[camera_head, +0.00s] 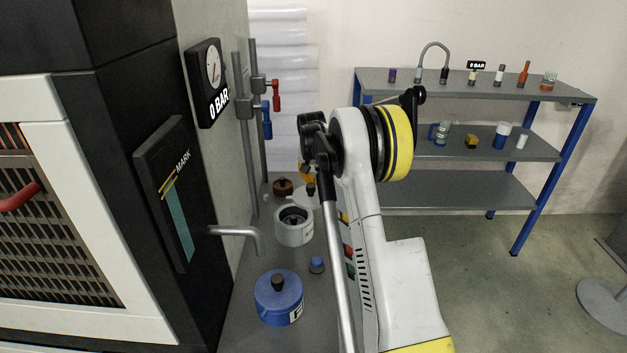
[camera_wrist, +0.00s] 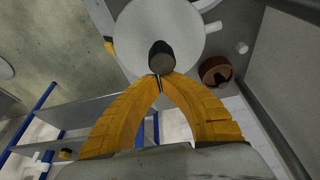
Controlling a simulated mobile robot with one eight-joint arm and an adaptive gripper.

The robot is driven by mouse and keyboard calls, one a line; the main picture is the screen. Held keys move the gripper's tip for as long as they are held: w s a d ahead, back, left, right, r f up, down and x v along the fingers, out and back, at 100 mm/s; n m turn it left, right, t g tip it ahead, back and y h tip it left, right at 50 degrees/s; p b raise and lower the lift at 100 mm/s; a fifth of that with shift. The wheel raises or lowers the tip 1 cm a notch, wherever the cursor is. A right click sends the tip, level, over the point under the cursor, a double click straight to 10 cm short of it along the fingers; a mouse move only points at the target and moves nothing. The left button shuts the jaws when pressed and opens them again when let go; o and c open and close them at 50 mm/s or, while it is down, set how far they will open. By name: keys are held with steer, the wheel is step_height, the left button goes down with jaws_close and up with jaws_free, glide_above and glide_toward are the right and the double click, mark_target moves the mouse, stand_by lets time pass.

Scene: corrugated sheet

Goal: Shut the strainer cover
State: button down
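The strainer is a pale round pot (camera_head: 293,229) on the grey bench in the head view, with its top open and its dark inside showing. Its white round cover (camera_head: 306,198) stands raised at the far side of the pot, partly hidden by my arm. In the wrist view the cover (camera_wrist: 190,38) fills the top middle, with a dark knob (camera_wrist: 162,58) on its face. My gripper (camera_wrist: 158,79) has its yellow fingertips together, right at the knob's edge. The knob appears beyond the tips, not between them; whether they touch is unclear. My gripper (camera_head: 307,175) is mostly hidden in the head view.
A brown pot (camera_head: 283,187) stands behind the strainer. A blue lidded pot (camera_head: 279,302) and a small blue-topped item (camera_head: 317,264) stand nearer. A bent grey pipe (camera_head: 238,232) juts over the bench from the left. A shelf unit (camera_head: 460,84) stands at the back right.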

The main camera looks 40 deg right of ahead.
mark_target(314, 207)
steer(key=shift+s, duration=0.1)
steer(key=s+m, duration=0.1)
steer(key=s+a+m, duration=0.1)
steer(key=m, duration=0.1)
steer(key=shift+s+a+m+g+h, duration=0.25)
steer(key=shift+s+m+g+h, duration=0.15)
steer(key=s+a+m, duration=0.1)
steer(key=s+a+m+g, duration=0.1)
steer(key=m, duration=0.1)
steer(key=shift+s+a+m+h, duration=0.1)
steer(key=shift+s+m+h, duration=0.05)
steer(key=shift+m+h, duration=0.15)
steer(key=a+m, duration=0.1)
steer(key=s+a+m+g, duration=0.1)
steer(key=a+m, duration=0.1)
steer(key=m, duration=0.1)
steer(key=shift+s+a+g+p, duration=0.15)
steer(key=shift+s+g+p, duration=0.15)
steer(key=shift+s+p, duration=0.05)
steer(key=shift+s+a, duration=0.2)
steer(key=shift+a, duration=0.95)
steer(key=shift+d, duration=0.1)
